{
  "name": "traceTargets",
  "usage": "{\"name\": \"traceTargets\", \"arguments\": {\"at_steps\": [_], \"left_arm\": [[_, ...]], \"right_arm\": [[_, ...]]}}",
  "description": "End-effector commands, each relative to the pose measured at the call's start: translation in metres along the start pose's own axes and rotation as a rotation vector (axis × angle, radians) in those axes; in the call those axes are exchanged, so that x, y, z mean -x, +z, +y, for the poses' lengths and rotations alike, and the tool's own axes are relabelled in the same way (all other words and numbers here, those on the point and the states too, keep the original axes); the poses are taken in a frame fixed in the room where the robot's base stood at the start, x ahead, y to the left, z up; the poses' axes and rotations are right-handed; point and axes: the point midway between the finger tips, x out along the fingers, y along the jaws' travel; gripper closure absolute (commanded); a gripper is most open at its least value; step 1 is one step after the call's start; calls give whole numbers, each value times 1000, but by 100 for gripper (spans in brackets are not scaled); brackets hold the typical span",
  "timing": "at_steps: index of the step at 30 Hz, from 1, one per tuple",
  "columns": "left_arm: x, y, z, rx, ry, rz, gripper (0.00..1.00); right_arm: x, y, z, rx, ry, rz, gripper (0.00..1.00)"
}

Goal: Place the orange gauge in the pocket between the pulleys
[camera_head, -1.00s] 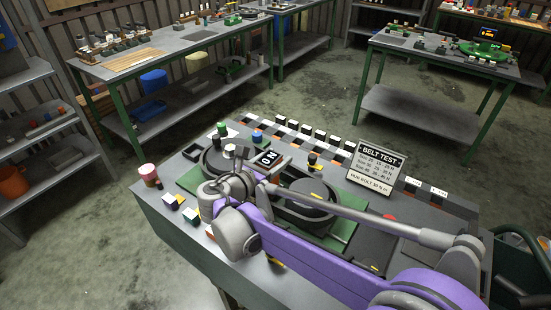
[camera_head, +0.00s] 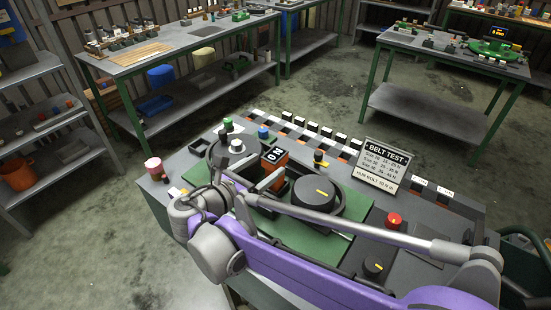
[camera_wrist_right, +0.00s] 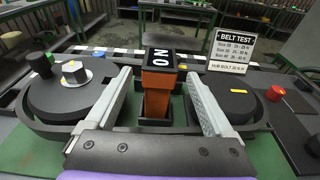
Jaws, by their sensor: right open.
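The orange gauge (camera_head: 273,175) stands upright between the two pulleys, with a black display on top showing 0 N. In the right wrist view the gauge (camera_wrist_right: 157,88) has its foot inside a black-rimmed pocket (camera_wrist_right: 154,121); its seating depth is hidden. The left pulley (camera_wrist_right: 60,98) carries a pale hub piece, and the right pulley (camera_wrist_right: 238,108) has a yellow mark. My right gripper (camera_wrist_right: 157,100) is open, with one finger on each side of the gauge and a visible gap to both. It also shows in the head view (camera_head: 247,184). My left gripper is not in view.
A BELT TEST sign (camera_head: 383,165) stands behind the right pulley. A red button (camera_head: 393,220) and a black knob (camera_head: 373,267) lie right of the green plate (camera_head: 285,232). A pink-topped can (camera_head: 154,168) stands at the bench's left edge.

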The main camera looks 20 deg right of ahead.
Motion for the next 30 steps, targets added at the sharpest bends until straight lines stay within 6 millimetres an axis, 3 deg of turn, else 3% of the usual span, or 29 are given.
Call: {"name": "traceTargets", "arguments": {"at_steps": [3, 9, 30], "left_arm": [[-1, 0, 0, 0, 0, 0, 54], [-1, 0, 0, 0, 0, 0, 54], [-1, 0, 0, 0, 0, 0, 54]], "right_arm": [[22, 0, 1, 0, 4, 0, 13], [38, 0, 0, 1, 0, 0, 13], [40, 0, 0, 1, 0, 0, 13]]}}
